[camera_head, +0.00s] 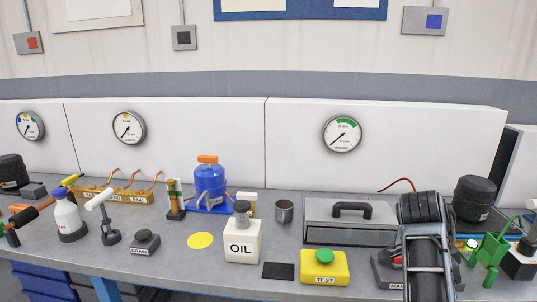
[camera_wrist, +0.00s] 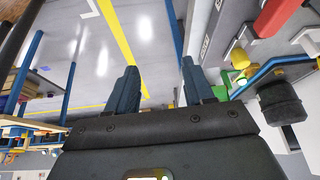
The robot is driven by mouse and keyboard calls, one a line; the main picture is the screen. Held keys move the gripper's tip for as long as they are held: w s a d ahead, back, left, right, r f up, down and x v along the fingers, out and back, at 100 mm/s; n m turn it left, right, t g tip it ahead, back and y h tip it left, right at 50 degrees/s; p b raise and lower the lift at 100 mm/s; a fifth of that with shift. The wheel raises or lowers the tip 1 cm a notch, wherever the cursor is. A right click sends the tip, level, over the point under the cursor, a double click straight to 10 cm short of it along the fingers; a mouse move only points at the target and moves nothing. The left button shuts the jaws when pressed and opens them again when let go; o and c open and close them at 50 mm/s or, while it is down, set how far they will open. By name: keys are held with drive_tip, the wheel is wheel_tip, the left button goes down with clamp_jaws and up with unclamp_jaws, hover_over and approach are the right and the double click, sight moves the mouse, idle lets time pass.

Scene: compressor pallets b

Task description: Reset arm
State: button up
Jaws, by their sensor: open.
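My gripper (camera_wrist: 160,80) shows in the wrist view with its two dark fingers apart and nothing between them. Floor with a yellow line lies behind the fingers in that view, with a bench edge to their right. In the head view my dark arm stands at the right, in front of the bench, and hides part of what is behind it. I cannot make out the fingers there.
The grey bench (camera_head: 190,258) holds a white OIL container (camera_head: 242,247), a yellow TEST box with a green button (camera_head: 325,267), a blue tank (camera_head: 210,182) and a grey case (camera_head: 345,235). A green object (camera_head: 489,250) stands close right of my arm.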

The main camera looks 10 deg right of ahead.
drive_tip(key=s+d+f+n+t+h, duration=0.25)
drive_tip(key=s+f+n+t, duration=0.35)
drive_tip(key=f, duration=0.4)
drive_tip(key=s+a+f+n+t+y, duration=0.2)
drive_tip(key=s+a+f+n+t, duration=0.1)
drive_tip(key=s+a+n, duration=0.6)
drive_tip(key=s+a+r+n+t+y+b, duration=0.1)
drive_tip(key=s+a+r+n+t+y, duration=0.1)
drive_tip(key=s+a, duration=0.35)
drive_tip(key=s+a+r+n+t+y, duration=0.2)
drive_tip(key=s, duration=0.6)
drive_tip(key=s+a+r+n+t+y, duration=0.1)
drive_tip(key=s+a+r+t, duration=0.1)
drive_tip(key=s+a+r, duration=0.5)
wheel_tip(320, 180, up, 4)
drive_tip(key=shift+s+r+t+y, duration=0.2)
drive_tip(key=shift+s+t+y, duration=0.15)
drive_tip(key=shift+s, duration=0.65)
